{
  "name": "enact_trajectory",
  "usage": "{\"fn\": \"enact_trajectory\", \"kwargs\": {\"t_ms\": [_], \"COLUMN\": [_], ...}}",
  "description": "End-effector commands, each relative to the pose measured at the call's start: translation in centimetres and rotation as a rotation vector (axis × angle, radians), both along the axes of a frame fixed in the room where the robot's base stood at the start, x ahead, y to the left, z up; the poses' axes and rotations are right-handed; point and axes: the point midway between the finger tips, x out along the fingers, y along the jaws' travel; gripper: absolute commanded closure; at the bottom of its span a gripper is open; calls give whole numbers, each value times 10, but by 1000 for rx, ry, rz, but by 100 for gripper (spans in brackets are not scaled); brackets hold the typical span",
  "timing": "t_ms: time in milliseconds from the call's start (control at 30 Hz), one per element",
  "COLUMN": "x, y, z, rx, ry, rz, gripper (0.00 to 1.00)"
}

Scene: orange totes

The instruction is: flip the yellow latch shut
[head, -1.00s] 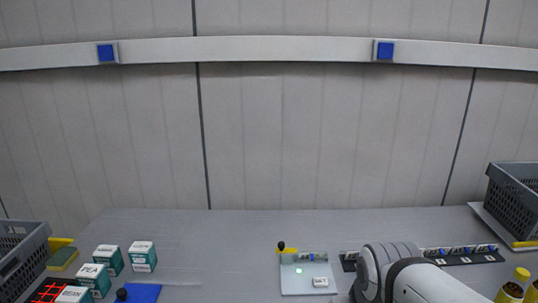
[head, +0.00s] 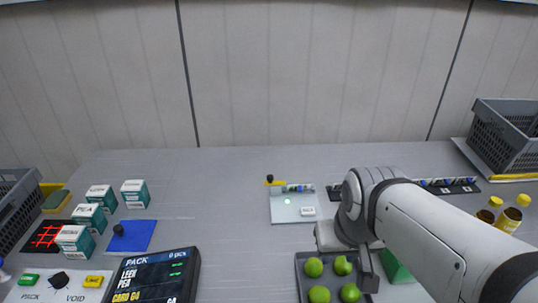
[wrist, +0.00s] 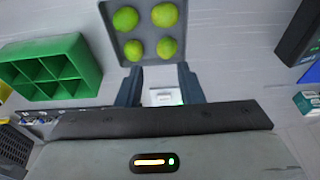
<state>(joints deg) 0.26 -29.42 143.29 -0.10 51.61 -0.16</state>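The yellow latch (head: 275,183) is a small yellow bar with a black knob, at the back left corner of a pale plate (head: 292,209) in the head view. The plate bears a white label block (head: 308,211). I cannot make out the latch in the wrist view. My gripper (wrist: 160,88) has its two dark fingers apart with nothing held. Through the gap I see a white block and a green light beyond. In the head view my arm comes from the lower right, and the gripper is over the lime tray, right of and nearer than the latch.
A grey tray (head: 301,280) holds several limes, with a green divided box (wrist: 50,70) beside it. A PACK screen (head: 150,278), buttons, a blue mat (head: 133,237) and cartons stand left. Bottles (head: 508,213) and a grey crate (head: 508,135) are right. Bare table lies left of the plate.

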Motion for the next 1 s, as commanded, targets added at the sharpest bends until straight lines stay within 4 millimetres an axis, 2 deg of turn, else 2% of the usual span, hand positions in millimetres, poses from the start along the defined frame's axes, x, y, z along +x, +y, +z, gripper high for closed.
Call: {"fn": "enact_trajectory", "kwargs": {"t_ms": [33,133,233,367,400,467,667,800,1000], "x": [1,8,26,68,83,106,182,231,281], "y": [0,1,4,14,18,27,68,107,162], "z": [0,-1,-1,-1,-1,-2,-8,-18,-32], "rx": [0,-10,-36,-94,-114,-146,-243,-305,-367], "ry": [0,-1,-4,-17,-25,-37,-95,-149,-224], "rz": [1,9,31,74,88,111,182,229,280], "gripper": [71,79,87,98,100,100,100,100,100]}}
